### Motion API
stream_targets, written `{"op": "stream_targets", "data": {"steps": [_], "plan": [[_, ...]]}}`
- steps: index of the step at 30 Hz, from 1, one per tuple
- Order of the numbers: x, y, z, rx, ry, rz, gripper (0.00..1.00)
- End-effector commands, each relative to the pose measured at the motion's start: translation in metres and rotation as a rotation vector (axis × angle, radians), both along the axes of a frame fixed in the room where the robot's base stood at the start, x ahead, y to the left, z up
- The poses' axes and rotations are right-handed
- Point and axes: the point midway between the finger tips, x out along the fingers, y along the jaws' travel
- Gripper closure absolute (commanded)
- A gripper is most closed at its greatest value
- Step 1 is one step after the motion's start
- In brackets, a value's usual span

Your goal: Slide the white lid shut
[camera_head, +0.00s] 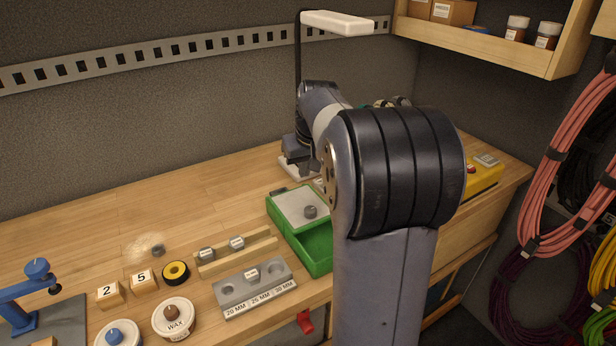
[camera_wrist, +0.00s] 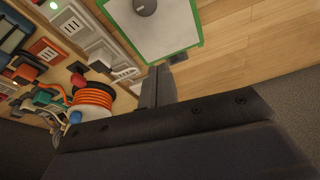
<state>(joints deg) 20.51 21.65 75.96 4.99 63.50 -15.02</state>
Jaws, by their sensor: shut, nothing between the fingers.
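A green box (camera_head: 320,262) stands on the workbench, with a white sliding lid (camera_head: 290,205) over its back part. A round grey knob (camera_head: 310,211) sits on the lid. The front part of the box is uncovered and shows its green inside. In the wrist view the white lid (camera_wrist: 165,32) and the grey knob (camera_wrist: 145,6) are at the top. My gripper (camera_wrist: 160,72) is shut and empty, just beyond the box's green rim and apart from the knob. In the head view my arm hides part of the box's right side.
A lamp (camera_head: 338,23) stands behind my arm. A grey gauge block (camera_head: 255,287) and wooden rack (camera_head: 222,254) lie left of the box. A yellow case (camera_head: 483,178) is at the right. An orange cord spool (camera_wrist: 92,102) shows in the wrist view. The bench's back left is clear.

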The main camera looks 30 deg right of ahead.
Motion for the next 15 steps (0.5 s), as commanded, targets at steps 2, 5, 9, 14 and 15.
{"op": "stream_targets", "data": {"steps": [2,5,9,14,15], "plan": [[0.003,0.000,-0.011,0.001,0.004,0.000,1.00],[0.009,-0.001,-0.029,0.003,0.006,0.001,1.00],[0.019,-0.002,-0.058,0.003,0.007,0.001,1.00],[0.030,-0.003,-0.091,0.002,0.006,0.000,1.00],[0.023,-0.002,-0.086,0.000,0.001,-0.001,1.00]]}}
